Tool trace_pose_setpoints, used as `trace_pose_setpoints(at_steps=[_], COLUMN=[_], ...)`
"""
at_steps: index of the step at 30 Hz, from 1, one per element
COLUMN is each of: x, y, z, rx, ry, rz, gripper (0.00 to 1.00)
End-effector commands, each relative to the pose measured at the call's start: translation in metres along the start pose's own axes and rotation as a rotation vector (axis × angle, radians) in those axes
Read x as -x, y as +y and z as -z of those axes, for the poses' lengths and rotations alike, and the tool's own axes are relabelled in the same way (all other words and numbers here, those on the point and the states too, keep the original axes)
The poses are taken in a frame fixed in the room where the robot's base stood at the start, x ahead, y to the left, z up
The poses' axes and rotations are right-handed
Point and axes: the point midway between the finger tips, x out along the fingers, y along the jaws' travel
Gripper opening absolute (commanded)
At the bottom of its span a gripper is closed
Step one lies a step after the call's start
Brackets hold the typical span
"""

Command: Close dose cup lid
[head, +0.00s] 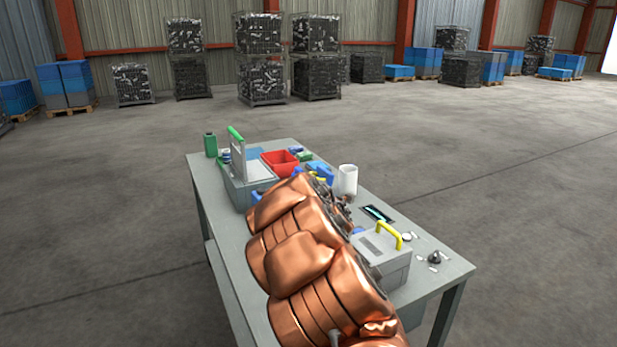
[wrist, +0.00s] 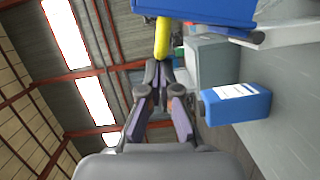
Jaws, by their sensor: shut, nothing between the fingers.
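I cannot make out for sure a dose cup or its lid in either view. My gripper (wrist: 158,78) is shut and empty in the wrist view, its fingertips close to a yellow rounded piece (wrist: 162,38); I cannot tell whether they touch. In the head view my copper-coloured arm reaches over the table and hides the fingertips and much of the table's middle. A grey box (head: 237,195) at the far left end has its green-handled lid (head: 237,155) standing upright. A grey box with a yellow handle (head: 390,235) at the near right has its top down.
The grey table (head: 222,242) also holds a red bin (head: 279,163), a white cylinder (head: 347,180), a green bottle (head: 210,145) and small white pieces at the right end. A blue labelled bottle (wrist: 236,104) is right of the fingers in the wrist view. The floor around is clear.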

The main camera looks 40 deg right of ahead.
Motion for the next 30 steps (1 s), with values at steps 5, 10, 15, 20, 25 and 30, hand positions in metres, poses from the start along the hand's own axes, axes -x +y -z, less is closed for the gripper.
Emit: trace_pose_setpoints(at_steps=[5, 10, 15, 20, 25, 30], x=[-0.004, -0.007, -0.011, -0.015, -0.018, -0.021], y=[0.011, 0.015, 0.013, 0.012, 0.009, 0.001], z=[-0.015, -0.028, -0.041, -0.054, -0.067, -0.078], rx=[-0.168, -0.322, -0.477, -0.623, -0.777, -0.920], ry=[-0.004, -0.004, -0.004, -0.004, -0.004, -0.005], rz=[0.047, 0.092, 0.139, 0.179, 0.222, 0.264], gripper=[0.00, 0.00, 0.00, 0.00, 0.00, 0.00])
